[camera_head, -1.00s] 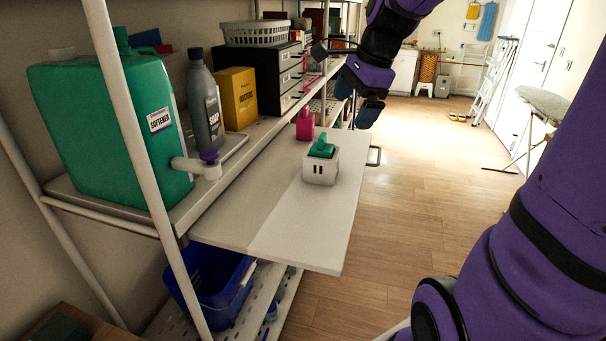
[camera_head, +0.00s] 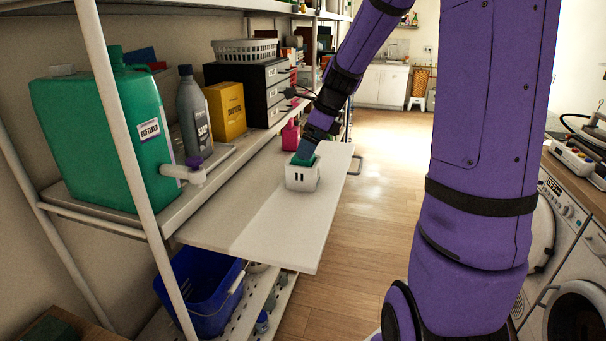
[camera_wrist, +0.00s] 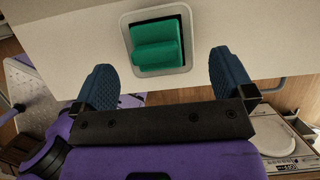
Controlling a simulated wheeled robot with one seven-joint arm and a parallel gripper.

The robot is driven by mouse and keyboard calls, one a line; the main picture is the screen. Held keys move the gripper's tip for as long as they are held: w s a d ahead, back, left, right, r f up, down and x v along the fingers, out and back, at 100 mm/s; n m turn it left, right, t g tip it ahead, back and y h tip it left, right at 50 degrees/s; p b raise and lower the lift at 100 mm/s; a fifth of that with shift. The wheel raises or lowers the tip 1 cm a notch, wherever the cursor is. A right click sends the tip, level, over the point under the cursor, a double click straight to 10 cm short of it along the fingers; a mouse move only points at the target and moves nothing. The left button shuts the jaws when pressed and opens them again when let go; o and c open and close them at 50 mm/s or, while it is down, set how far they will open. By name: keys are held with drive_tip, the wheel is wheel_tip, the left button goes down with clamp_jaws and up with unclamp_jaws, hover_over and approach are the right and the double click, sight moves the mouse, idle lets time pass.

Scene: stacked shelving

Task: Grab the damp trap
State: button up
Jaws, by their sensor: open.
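A small white box with a green block on top, likely the damp trap (camera_head: 301,179), stands upright on a white pull-out board (camera_head: 280,232). The wrist view shows its green block (camera_wrist: 156,42) inside the pale square rim. My gripper (camera_head: 307,148) is just above the box, pointing down. In the wrist view my gripper's blue fingers (camera_wrist: 162,62) are wide apart, on either side of the green block's lower edge. Nothing is between them in their grip. In the head view my fingertips partly cover the top of the box, and I cannot tell whether they touch it.
A pink bottle (camera_head: 290,136) stands just behind the box. On the shelf at left are a green softener jug (camera_head: 100,150), a grey soap bottle (camera_head: 193,112), a yellow box (camera_head: 226,110) and black drawers (camera_head: 262,90). A blue bucket (camera_head: 205,300) sits below. The board's front is clear.

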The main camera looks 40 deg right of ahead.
sight(303, 172)
drive_tip(key=x, duration=0.5)
drive_tip(key=shift+s+f, duration=0.15)
drive_tip(key=shift+s, duration=0.05)
drive_tip(key=c, duration=0.8)
